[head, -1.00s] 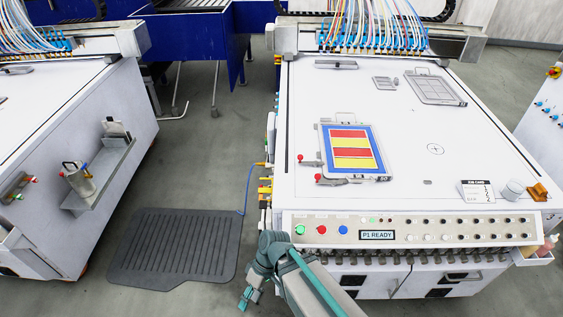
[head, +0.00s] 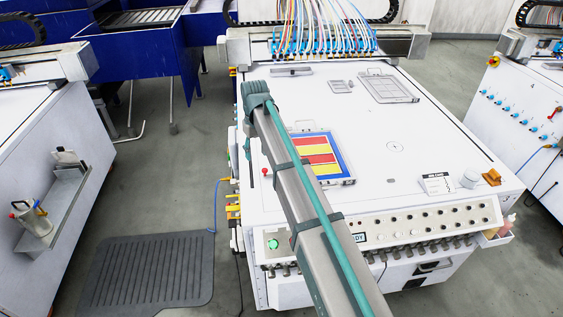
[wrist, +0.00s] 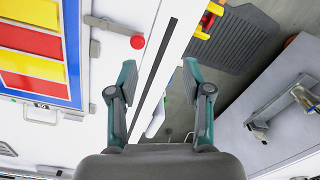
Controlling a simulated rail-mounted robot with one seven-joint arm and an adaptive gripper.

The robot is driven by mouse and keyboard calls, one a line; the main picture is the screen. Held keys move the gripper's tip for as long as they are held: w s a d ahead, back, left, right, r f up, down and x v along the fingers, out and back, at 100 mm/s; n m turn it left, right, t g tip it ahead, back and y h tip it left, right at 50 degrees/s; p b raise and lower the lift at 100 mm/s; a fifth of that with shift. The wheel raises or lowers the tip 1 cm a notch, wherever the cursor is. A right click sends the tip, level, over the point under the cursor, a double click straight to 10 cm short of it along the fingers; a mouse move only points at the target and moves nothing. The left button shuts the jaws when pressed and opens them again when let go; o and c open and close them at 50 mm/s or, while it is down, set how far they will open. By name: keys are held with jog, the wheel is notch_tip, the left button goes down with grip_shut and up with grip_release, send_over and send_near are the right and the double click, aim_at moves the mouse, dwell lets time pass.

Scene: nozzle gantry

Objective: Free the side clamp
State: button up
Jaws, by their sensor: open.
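The side clamp (head: 265,171) shows its red knob at the left edge of the framed print plate (head: 328,150) on the white machine bed. In the wrist view the red knob (wrist: 137,42) stands on a pale lever, just beyond the left fingertip. My gripper (wrist: 160,72) is open, its two fingers apart with nothing between them. The knob is not between the fingers. The plate's blue border and red and yellow bands (wrist: 38,45) lie to the left. In the head view my arm covers part of the plate and the front clamp, and I cannot make out the gripper.
The nozzle gantry (head: 310,42) with many tubes spans the back of the bed. A control panel (head: 420,222) runs along the front, partly behind my arm. A card (head: 437,184) and an orange block (head: 491,177) sit at the front right. A dark floor mat (head: 145,272) lies left.

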aim_at(265, 169)
jog(key=shift+m, duration=0.4)
jog(key=f+p, duration=0.1)
jog(key=f, duration=0.2)
jog(key=w+d+f+p, duration=0.1)
jog(key=f, duration=0.2)
jog(key=w+d+f+p, duration=0.1)
jog(key=f, duration=0.2)
jog(key=shift+d+f, duration=0.15)
jog(key=shift+d, duration=0.1)
grip_shut()
